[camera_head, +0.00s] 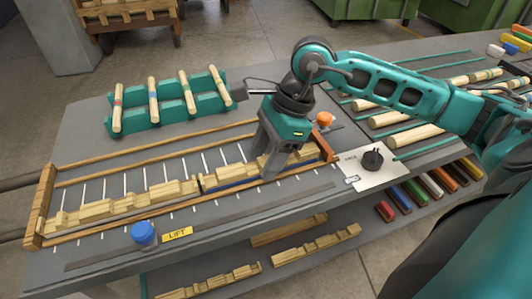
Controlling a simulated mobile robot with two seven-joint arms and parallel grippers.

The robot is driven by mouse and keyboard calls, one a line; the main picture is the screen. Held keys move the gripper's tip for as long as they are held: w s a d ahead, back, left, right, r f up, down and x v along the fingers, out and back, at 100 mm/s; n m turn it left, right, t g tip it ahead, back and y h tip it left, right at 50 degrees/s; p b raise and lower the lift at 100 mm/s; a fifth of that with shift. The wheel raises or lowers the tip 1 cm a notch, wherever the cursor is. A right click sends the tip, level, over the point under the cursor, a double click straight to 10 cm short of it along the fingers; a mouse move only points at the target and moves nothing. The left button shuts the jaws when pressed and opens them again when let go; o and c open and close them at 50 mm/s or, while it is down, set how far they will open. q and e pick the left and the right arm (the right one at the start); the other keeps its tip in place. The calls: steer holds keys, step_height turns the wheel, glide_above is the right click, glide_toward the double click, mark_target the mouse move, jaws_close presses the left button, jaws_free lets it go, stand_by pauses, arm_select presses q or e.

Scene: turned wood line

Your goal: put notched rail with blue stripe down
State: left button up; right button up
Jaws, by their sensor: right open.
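The notched rail with a blue stripe (228,178) lies in the right part of a long wooden frame (95,231), in line with other notched rails (165,191). Its blue stripe shows low along the front side. My right gripper (268,170) points down over this rail, with its fingers open and low at the rail. The fingers hide part of the rail, and I cannot tell whether they touch it. My left gripper is not in view.
A blue knob (144,234) and a yellow LIFT label (177,234) are in front of the frame. A teal rack (150,112) with striped spindles stands behind. An orange clamp knob (324,119) and a white card (365,180) with a black knob are right of it. More rails (317,245) lie on a lower shelf.

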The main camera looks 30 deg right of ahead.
steer(key=shift+d+r, duration=0.15)
steer(key=shift+r, duration=0.3)
arm_select(q)
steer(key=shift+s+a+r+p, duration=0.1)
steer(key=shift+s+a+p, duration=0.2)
steer(key=shift+p, duration=0.35)
arm_select(e)
steer(key=v, duration=1.1)
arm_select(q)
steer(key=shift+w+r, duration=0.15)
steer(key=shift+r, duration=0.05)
arm_select(e)
steer(key=shift+s+d+r, duration=0.1)
